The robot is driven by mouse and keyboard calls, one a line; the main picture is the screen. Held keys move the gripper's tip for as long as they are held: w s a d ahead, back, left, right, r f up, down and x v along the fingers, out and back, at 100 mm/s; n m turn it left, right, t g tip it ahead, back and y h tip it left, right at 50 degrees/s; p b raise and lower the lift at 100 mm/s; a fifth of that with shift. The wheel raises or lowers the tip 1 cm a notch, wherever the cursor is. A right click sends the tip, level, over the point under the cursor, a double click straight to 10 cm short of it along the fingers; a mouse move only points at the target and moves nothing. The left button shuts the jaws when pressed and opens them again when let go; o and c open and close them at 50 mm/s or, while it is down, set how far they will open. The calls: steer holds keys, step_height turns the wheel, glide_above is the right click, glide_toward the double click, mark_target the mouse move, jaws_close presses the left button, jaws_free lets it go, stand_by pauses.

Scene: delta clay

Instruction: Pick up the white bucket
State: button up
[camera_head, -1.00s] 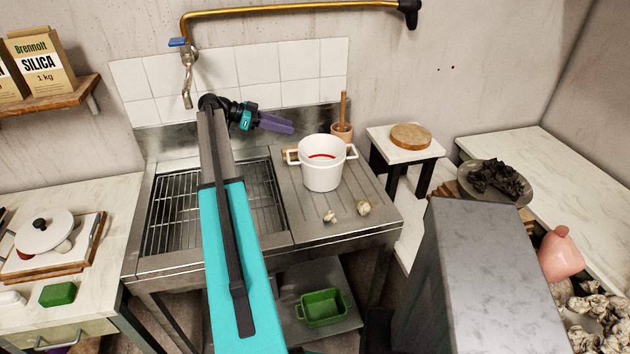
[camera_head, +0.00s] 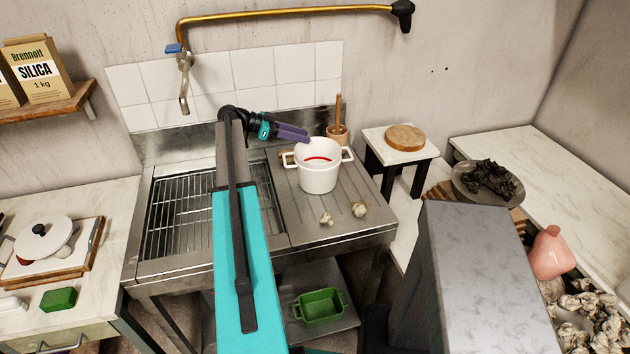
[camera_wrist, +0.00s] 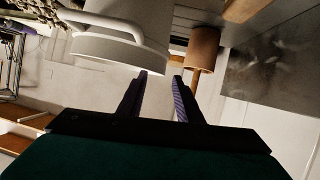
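The white bucket (camera_head: 318,174) stands upright on the ribbed drainboard right of the sink. It has a handle on each side and a red patch shows inside its mouth. My gripper (camera_head: 306,137) is above and behind the bucket's far rim, at its upper left in the head view.
A wooden mortar with pestle (camera_head: 338,132) stands just behind the bucket and shows near the right finger in the wrist view (camera_wrist: 203,48). Two small pale lumps (camera_head: 358,210) lie in front. The sink rack (camera_head: 188,212) is left. A brass pipe (camera_head: 285,11) runs above.

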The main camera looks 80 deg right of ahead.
mark_target(323, 142)
steer(key=shift+s+d+f, duration=0.15)
steer(key=shift+s+f, duration=0.05)
steer(key=shift+s, duration=0.3)
steer(key=shift+s, duration=0.1)
steer(key=p+x, duration=0.2)
steer(key=x, duration=0.1)
steer(key=shift+s+f+p, duration=0.1)
steer(key=shift+s+p, duration=0.1)
steer(key=shift+p, duration=0.2)
steer(key=shift+x, duration=0.8)
steer(key=shift+f, duration=0.15)
steer(key=shift+w, duration=0.1)
jaws_close()
